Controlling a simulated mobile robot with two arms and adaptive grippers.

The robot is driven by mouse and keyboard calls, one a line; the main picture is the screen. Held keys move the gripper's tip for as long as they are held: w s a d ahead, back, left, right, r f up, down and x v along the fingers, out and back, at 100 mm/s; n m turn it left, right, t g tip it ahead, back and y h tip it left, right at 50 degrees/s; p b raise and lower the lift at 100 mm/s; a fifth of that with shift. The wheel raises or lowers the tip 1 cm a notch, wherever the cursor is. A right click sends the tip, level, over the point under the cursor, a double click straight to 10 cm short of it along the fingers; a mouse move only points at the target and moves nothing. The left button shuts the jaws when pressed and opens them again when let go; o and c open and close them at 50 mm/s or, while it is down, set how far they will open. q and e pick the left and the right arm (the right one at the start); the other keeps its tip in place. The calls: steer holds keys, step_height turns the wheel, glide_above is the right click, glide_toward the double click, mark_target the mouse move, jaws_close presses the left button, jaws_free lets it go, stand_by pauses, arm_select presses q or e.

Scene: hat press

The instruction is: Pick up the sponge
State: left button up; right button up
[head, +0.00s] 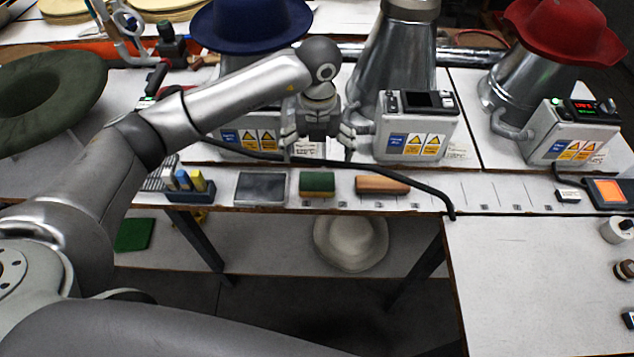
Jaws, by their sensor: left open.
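The sponge (317,179) looks like a small block with a green top and a yellowish side. It lies on the narrow front strip of the white bench, between a dark grey flat pad and a tan block. My left gripper (318,152) points down a little above and behind the sponge in the picture. Its fingers are spread apart with nothing between them. I cannot tell the exact height of the fingers over the bench. My right gripper is not in view.
The grey pad (261,187) and tan block (382,185) flank the sponge. A black cable (400,178) runs across the bench near them. Control boxes (418,140) and metal hat cones (397,50) stand behind. A holder with small bottles (190,190) is at left.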

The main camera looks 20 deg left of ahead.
arm_select(q)
glide_above(317, 182)
steer(key=f, duration=0.2)
steer(key=w+f, duration=0.1)
steer(key=f, duration=0.1)
steer(key=shift+f+p, duration=0.3)
steer(key=f+p, duration=0.1)
steer(key=f, duration=0.1)
steer(key=s+f, duration=0.1)
steer(key=f, duration=0.2)
steer(key=shift+p, duration=0.4)
steer(key=shift+f, duration=0.15)
steer(key=c, duration=0.7)
